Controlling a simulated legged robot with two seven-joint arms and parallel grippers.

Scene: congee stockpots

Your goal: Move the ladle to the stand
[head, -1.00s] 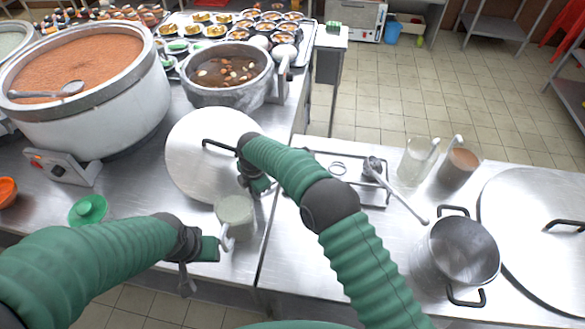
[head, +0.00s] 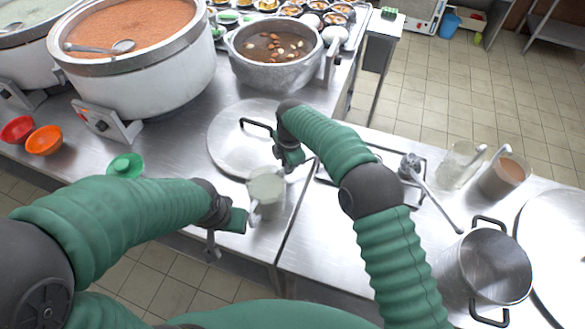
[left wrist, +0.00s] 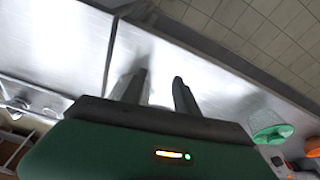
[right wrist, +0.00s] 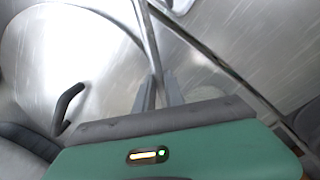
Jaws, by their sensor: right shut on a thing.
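My right gripper (head: 290,158) is over the near right edge of the round lid (head: 232,155). In the right wrist view its fingers (right wrist: 160,90) are shut on a slim metal rod (right wrist: 150,45) that looks like a ladle handle; its far end is out of view. A grey cup-shaped container (head: 266,188) with a pale hooked piece at its side stands just below this gripper. Another ladle (head: 435,198) lies across the metal frame on the right counter. My left gripper (head: 212,245) is open and empty near the counter's front edge; its fingers also show apart (left wrist: 160,90).
A big congee pot (head: 140,75) with a spoon on it and a soup pot (head: 275,75) stand behind. An empty pot (head: 485,265) and two tall containers (head: 460,165) with handles stand right. Green (head: 125,165) and orange (head: 44,140) bowls are left.

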